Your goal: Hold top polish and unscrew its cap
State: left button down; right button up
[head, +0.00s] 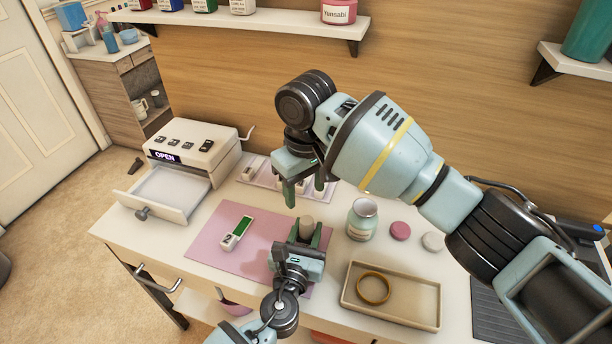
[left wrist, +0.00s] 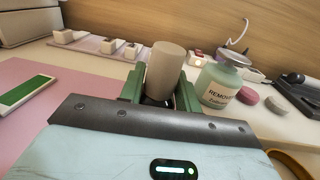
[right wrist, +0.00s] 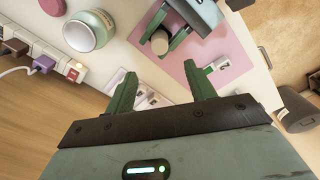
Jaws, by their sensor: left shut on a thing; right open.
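The polish bottle's beige cap (head: 307,222) stands upright between the fingers of my left gripper (head: 307,238), above the pink mat (head: 207,233). In the left wrist view the tall cap (left wrist: 166,68) rises above the green fingers, which are shut on the bottle; its body is mostly hidden. The cap also shows in the right wrist view (right wrist: 159,43). My right gripper (head: 304,192) is open and empty, pointing down above and slightly behind the cap. In the right wrist view the cap lies beyond the gap between its fingers, apart from them.
A remover jar (head: 361,220), a pink lid (head: 400,231) and a white lid (head: 432,241) stand to the right. A beige tray (head: 415,300) holds a ring of tape (head: 373,288). A green-screened device (head: 238,232) lies on the mat. An open drawer (head: 165,195) is at left.

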aim_at(306, 220)
notch_tip(306, 220, up, 2)
jog(key=m, duration=1.3)
jog(key=m+g, duration=0.1)
jog(key=m, duration=1.2)
jog(key=shift+w+r, duration=0.15)
jog(key=f, duration=1.2)
jog(key=shift+s, duration=0.3)
jog(key=shift+c, duration=0.3)
